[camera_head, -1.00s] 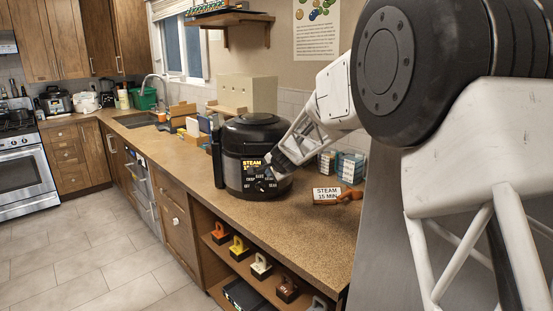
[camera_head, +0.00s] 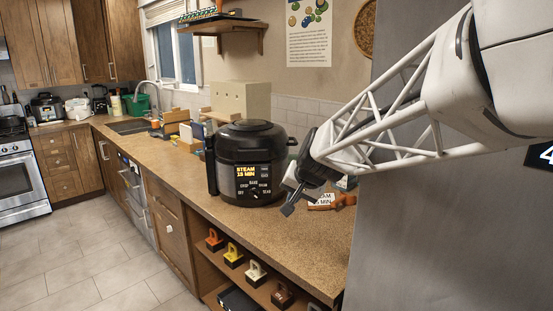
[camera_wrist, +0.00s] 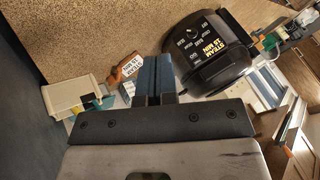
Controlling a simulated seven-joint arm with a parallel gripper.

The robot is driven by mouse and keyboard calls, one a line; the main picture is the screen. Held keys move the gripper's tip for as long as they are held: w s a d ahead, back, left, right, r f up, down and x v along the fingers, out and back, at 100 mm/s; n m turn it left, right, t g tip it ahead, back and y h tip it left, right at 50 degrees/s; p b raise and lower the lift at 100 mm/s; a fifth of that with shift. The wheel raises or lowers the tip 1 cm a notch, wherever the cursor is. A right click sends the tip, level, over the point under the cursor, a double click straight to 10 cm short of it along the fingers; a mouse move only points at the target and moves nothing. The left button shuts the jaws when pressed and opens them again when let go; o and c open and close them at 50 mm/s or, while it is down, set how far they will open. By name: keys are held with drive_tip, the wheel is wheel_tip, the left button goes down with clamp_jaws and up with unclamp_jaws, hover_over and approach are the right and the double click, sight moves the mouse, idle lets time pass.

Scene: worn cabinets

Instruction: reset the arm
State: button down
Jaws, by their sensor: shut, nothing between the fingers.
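My gripper (camera_head: 287,208) is at the end of my white lattice arm, above the counter and to the right of the black cooker in the head view. Its fingers (camera_wrist: 156,80) are together and empty in the wrist view. The black cooker (camera_head: 250,150) stands on the counter, and its display reads "STEAM 15 MIN". The cooker also shows in the wrist view (camera_wrist: 210,50), apart from the fingers. A small "STEAM 15 MIN" sign (camera_head: 322,200) in an orange-brown holder stands behind my gripper, partly hidden by it.
The brown counter (camera_head: 290,240) is clear in front of the cooker. A beige box (camera_head: 240,100) stands behind it. Below is an open shelf (camera_head: 235,270) with several coloured handled blocks. A grey panel (camera_head: 450,240) bounds the right side. A wall shelf (camera_head: 222,22) hangs above.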

drive_tip(key=s+d+f+n+g+h, duration=0.1)
drive_tip(key=s+d, duration=0.3)
drive_tip(key=s, duration=0.7)
drive_tip(key=s+d+f+g+h, duration=0.1)
drive_tip(key=s+d, duration=0.4)
drive_tip(key=s, duration=0.6)
drive_tip(key=s+d+f+n+g+h, duration=0.1)
drive_tip(key=s+d, duration=0.4)
drive_tip(key=s, duration=0.6)
wheel_tip(320, 180, down, 3)
drive_tip(key=shift+s+r+n+g+h, duration=0.15)
drive_tip(key=shift+s+n+g+h, duration=0.15)
drive_tip(key=shift+s+g+h, duration=0.15)
